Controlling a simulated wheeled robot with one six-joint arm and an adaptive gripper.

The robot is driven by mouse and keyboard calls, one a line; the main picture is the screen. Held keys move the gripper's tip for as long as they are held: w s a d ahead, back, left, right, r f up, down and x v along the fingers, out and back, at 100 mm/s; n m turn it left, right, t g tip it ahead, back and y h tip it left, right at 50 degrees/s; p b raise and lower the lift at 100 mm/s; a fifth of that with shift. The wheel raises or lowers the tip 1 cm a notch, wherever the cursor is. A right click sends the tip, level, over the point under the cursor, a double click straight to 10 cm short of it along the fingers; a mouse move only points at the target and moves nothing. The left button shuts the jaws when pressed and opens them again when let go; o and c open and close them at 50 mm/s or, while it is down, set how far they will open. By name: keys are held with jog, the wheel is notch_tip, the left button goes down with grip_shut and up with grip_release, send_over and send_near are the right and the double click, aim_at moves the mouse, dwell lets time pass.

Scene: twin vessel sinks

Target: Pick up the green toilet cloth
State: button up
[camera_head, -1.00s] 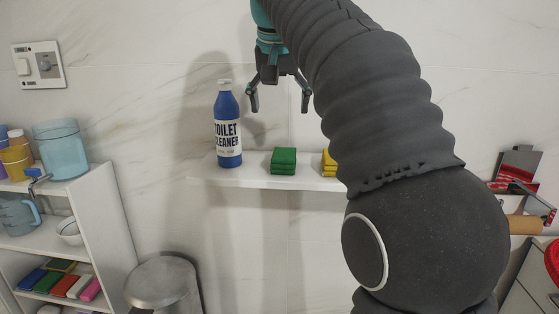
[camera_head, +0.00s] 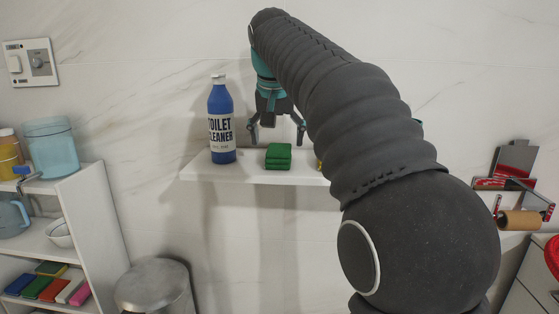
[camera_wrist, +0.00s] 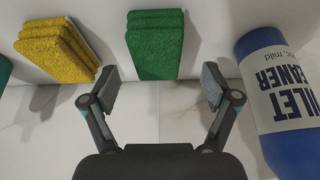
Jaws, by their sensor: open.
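The green cloth (camera_head: 278,156) is a small folded stack on the white wall shelf, to the right of the toilet cleaner bottle. In the wrist view the green cloth (camera_wrist: 155,45) lies ahead of the fingertips, roughly centred between them. My gripper (camera_head: 277,134) is open and empty, pointing down just above and around the level of the cloth's top in the head view. In the wrist view my gripper (camera_wrist: 158,88) shows both fingers spread wide, with nothing between the pads. No contact with the cloth shows.
The blue toilet cleaner bottle (camera_head: 221,125) stands close on the left; it is at the right in the wrist view (camera_wrist: 285,95). A yellow cloth stack (camera_wrist: 58,50) sits on the cloth's other side. The white shelf (camera_head: 225,173) backs onto a marble wall.

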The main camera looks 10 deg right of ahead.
aim_at(279, 148)
jog(key=x, duration=0.3)
jog(key=shift+s+d+f, duration=0.1)
jog(key=shift+s+f, duration=0.05)
jog(key=shift+f, duration=0.05)
jog(key=c, duration=1.2)
jog(key=shift+o, duration=0.2)
jog(key=shift+r, duration=0.1)
notch_tip(279, 148, up, 10)
jog(key=p, duration=0.3)
